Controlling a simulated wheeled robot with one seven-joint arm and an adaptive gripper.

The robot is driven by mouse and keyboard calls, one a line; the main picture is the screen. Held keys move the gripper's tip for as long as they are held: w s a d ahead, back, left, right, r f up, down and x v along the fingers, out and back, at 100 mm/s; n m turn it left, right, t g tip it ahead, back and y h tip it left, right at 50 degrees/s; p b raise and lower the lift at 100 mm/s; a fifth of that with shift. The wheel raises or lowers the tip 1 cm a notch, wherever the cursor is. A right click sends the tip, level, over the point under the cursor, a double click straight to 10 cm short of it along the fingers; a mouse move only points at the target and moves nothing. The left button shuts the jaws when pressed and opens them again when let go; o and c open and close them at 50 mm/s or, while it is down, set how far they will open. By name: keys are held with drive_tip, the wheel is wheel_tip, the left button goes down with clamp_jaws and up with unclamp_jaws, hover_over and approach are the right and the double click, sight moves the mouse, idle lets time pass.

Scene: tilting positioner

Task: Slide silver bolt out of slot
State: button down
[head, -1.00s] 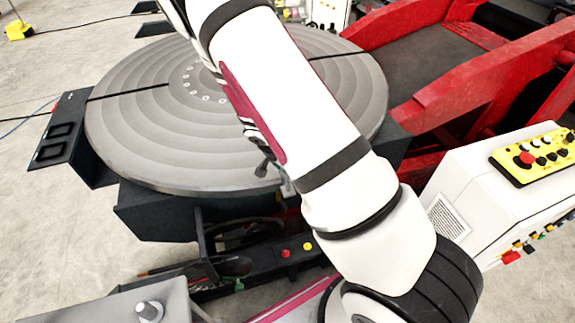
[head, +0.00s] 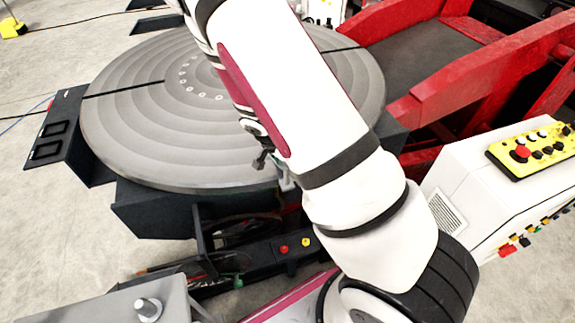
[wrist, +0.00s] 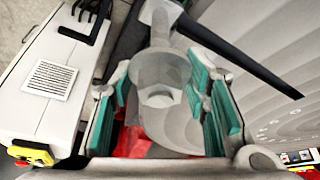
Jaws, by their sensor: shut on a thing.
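The silver bolt (wrist: 163,72) stands between the pads in the wrist view, with its rounded head toward the camera. My gripper (wrist: 160,84) is shut on it, with a teal-padded finger on each side. The dark slot (wrist: 240,62) runs across the grey ribbed disc (wrist: 285,55) to the disc's rim, and its outer end lies close beside the bolt's far end. I cannot tell whether the bolt's lower part is still inside the slot. In the head view my arm hides the bolt and most of the gripper at the disc's near edge.
A white control cabinet with a yellow button panel (head: 535,150) stands at the right. A red frame (head: 460,85) rises behind it. A grey block with another bolt-like stud (head: 148,310) is at the lower left. Open floor lies to the left.

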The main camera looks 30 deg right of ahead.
drive_tip(key=shift+r, duration=2.2)
drive_tip(key=shift+w+a, duration=0.1)
